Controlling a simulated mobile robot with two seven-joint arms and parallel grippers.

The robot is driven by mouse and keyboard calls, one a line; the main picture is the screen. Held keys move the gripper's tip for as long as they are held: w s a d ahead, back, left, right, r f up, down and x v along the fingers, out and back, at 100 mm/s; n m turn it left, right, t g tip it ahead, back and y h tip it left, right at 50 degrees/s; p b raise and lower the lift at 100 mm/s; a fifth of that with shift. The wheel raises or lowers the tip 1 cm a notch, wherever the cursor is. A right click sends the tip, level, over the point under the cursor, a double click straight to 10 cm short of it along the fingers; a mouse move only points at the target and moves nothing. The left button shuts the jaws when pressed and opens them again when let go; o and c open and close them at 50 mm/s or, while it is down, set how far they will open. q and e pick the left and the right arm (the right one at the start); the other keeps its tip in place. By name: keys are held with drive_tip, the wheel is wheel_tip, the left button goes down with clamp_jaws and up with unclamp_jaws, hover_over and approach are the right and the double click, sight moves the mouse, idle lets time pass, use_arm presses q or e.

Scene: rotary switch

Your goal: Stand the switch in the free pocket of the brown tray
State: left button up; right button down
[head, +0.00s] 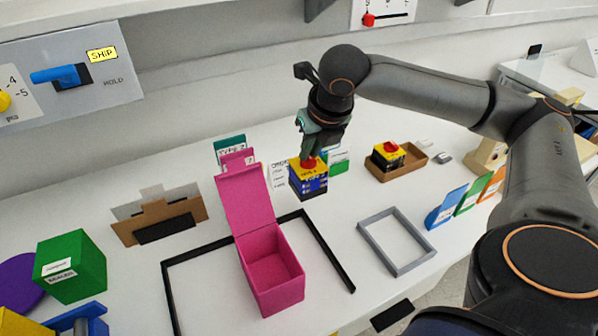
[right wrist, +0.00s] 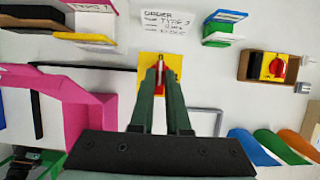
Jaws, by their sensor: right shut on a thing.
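My right gripper (head: 309,148) is shut on the red knob of a rotary switch (head: 308,182), which has a yellow top and a dark blue body. The switch hangs upright and looks held above the table, left of the tray. In the right wrist view the fingers (right wrist: 160,75) pinch the knob above the switch's yellow face (right wrist: 145,62). The brown tray (head: 380,174) stands to the right. A second switch with a red knob (head: 388,156) sits in its left part; the right part is empty.
A grey frame (head: 396,240) lies in front of the tray. Coloured cards (head: 468,203) stand at the right. An order card (right wrist: 170,18) stands behind the held switch.

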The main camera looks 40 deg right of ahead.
drive_tip(key=w+f, duration=0.1)
drive_tip(key=w+d+f, duration=0.1)
drive_tip(key=f, duration=0.1)
drive_tip(key=w+f, duration=0.1)
drive_tip(key=shift+w+d+f+b, duration=0.2)
drive_tip(key=shift+w+f+b, duration=0.05)
drive_tip(key=shift+f+b, duration=0.15)
drive_tip(key=f, duration=0.3)
drive_tip(key=shift+w+d+f+b, duration=0.1)
drive_tip(key=shift+w+f+b, duration=0.15)
drive_tip(key=shift+f+b, duration=0.1)
drive_tip(key=c, duration=0.9)
unclamp_jaws()
drive_tip(key=shift+f, duration=0.1)
